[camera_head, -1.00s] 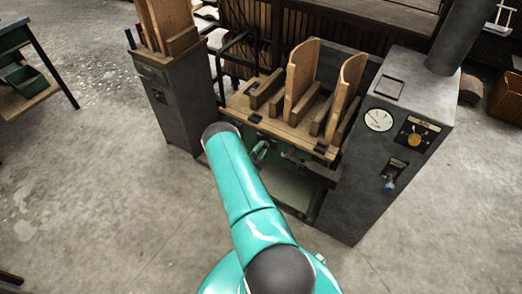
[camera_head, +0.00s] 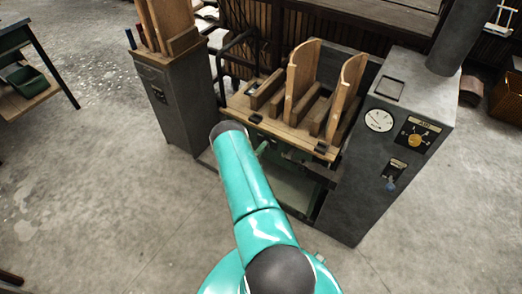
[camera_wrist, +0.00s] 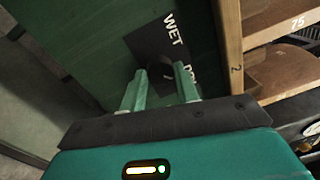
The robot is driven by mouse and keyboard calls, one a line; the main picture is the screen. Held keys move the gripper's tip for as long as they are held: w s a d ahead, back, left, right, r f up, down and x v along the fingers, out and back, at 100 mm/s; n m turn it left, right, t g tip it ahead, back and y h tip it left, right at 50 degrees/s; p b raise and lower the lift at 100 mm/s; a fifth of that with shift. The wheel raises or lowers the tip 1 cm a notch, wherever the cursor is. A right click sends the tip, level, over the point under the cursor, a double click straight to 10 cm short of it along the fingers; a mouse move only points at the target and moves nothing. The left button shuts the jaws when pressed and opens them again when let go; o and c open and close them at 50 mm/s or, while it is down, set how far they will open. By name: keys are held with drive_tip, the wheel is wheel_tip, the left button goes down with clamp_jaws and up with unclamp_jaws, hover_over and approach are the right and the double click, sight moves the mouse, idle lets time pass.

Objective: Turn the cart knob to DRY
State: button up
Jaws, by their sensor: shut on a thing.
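The dark cart knob (camera_wrist: 163,72) sits on a black plate (camera_wrist: 148,42) fixed to a green panel in the wrist view. White lettering on the plate reads WET, with a second word starting with D partly hidden by a finger. My gripper (camera_wrist: 163,82) has its two green fingers on either side of the knob and is shut on it. The fingers cover part of the knob, so its pointer cannot be made out. In the head view my teal arm reaches to the front of the cart (camera_head: 285,128), and the knob is not visible there.
A wooden post (camera_wrist: 229,50) and shelves marked 75 stand close right of my gripper. In the head view a grey cabinet (camera_head: 385,170) with gauge and dial stands right of the cart, and a grey pedestal (camera_head: 182,105) left. The concrete floor at left is open.

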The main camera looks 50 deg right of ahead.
idle(0.3)
drive_tip(key=o, duration=1)
drive_tip(key=a, duration=0.9)
drive_tip(key=s+a, duration=0.1)
drive_tip(key=a, duration=0.3)
drive_tip(key=shift+s+a+f, duration=0.1)
drive_tip(key=shift+a+f, duration=0.25)
